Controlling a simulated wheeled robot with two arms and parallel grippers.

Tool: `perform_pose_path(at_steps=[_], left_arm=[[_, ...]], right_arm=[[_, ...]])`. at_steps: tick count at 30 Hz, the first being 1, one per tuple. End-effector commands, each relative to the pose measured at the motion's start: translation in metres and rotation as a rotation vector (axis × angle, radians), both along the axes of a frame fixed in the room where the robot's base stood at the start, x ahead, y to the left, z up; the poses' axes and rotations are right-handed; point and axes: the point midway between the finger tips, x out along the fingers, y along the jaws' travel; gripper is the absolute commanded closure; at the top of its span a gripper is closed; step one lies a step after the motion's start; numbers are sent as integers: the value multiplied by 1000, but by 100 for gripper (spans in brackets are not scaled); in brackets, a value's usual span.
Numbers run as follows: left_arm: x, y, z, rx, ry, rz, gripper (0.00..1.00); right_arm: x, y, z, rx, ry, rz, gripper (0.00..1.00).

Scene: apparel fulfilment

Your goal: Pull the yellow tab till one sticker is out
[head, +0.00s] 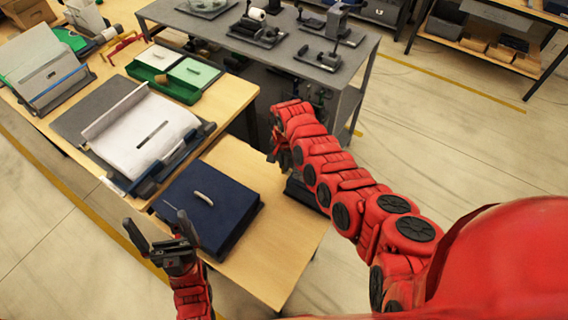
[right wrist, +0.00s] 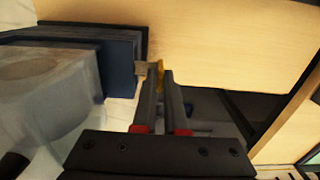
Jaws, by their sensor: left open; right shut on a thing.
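In the right wrist view, my right gripper (right wrist: 161,82) is shut on a small yellow tab (right wrist: 160,70), which shows at its fingertips. A small pale piece (right wrist: 141,69) is beside the tab; I cannot tell whether it is a sticker. In the head view, my right gripper (head: 281,152) is beyond the navy box, near the table's far edge, and its fingertips and the tab are hard to make out. A dark device (head: 303,190) is partly hidden behind my right arm. My left gripper (head: 162,230) is open and empty, at the front left of the navy box.
The navy box (head: 222,213) with a pale handle lies on the wooden table (head: 279,240); its blue side (right wrist: 118,62) shows in the wrist view. A folding board (head: 84,123) with white cloth and a green tray (head: 156,79) are on the left table. The table's front right is clear.

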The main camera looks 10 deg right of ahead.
Motion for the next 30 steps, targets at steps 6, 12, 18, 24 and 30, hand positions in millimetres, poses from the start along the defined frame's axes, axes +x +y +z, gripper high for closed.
perform_pose_path(at_steps=[6, 12, 18, 24, 30], left_arm=[[0, 0, 0, 0, 0, 0, 0], [0, 0, 0, 0, 0, 0, 0], [0, 0, 0, 0, 0, 0, 0], [0, 0, 0, 0, 0, 0, 0], [0, 0, -23, 0, 0, 0, 0]], right_arm=[[0, 0, 0, 0, 0, 0, 100], [0, 0, 0, -1, -1, 0, 100], [0, 0, 0, -1, -1, 0, 100], [0, 0, 0, -1, -1, 0, 100], [7, 5, -8, -1, -2, 0, 100]])
